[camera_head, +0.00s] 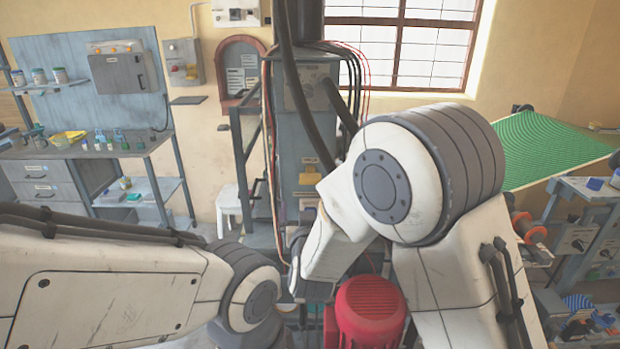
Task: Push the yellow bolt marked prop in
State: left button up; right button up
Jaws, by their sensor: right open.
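The press column (305,105) is a tall grey-blue machine in the middle of the head view. My right gripper is open beside the press, mostly hidden behind my arm. I cannot make out contact with a bolt. My left arm reaches in from the left, and its gripper is not in view.
A red motor-like housing (369,308) stands low in front, close to my right arm. Cables hang along the press. A workbench (95,148) with jars is at the left, a white stool (229,203) behind. A green sloping mat (550,148) and a grey bench (588,188) are at the right.

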aim_at(311, 180)
jog(key=shift+m+t+h, duration=0.3)
jog(key=shift+t+h, duration=0.3)
jog(key=shift+t, duration=0.1)
jog(key=w+p, duration=0.1)
jog(key=w, duration=0.2)
jog(key=w+d+r+p, duration=0.1)
jog(key=w, duration=0.2)
jog(key=w+p, duration=0.1)
jog(key=w, duration=0.3)
jog(key=shift+d+r, duration=0.15)
jog(key=shift+d, duration=0.1)
jog(key=shift+w, duration=0.75)
jog(key=shift+c, duration=0.3)
grip_shut()
